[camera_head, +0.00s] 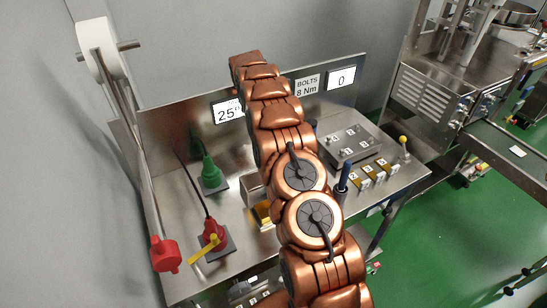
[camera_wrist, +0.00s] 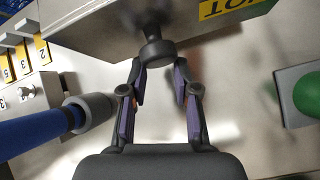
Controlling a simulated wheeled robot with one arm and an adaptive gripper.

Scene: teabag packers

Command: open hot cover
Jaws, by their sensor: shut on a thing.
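The hot cover (camera_wrist: 95,32) is a metal box with a yellow label (camera_wrist: 235,8), its lettering upside down and partly cut off, at the top of the wrist view. A black knob (camera_wrist: 155,52) stands out from its near side. My gripper (camera_wrist: 157,76) has a finger on each side of the knob and is shut on it. In the head view, part of a metal box (camera_head: 254,187) and a yellow patch (camera_head: 262,213) show left of my arm. My gripper is hidden there.
A blue handle (camera_wrist: 40,132) is close on the left in the wrist view, a green part (camera_wrist: 308,95) on the right. Numbered yellow tags (camera_head: 367,176), a red plug (camera_head: 213,235) and a yellow-knobbed lever (camera_head: 404,141) stand on the metal bench (camera_head: 285,258).

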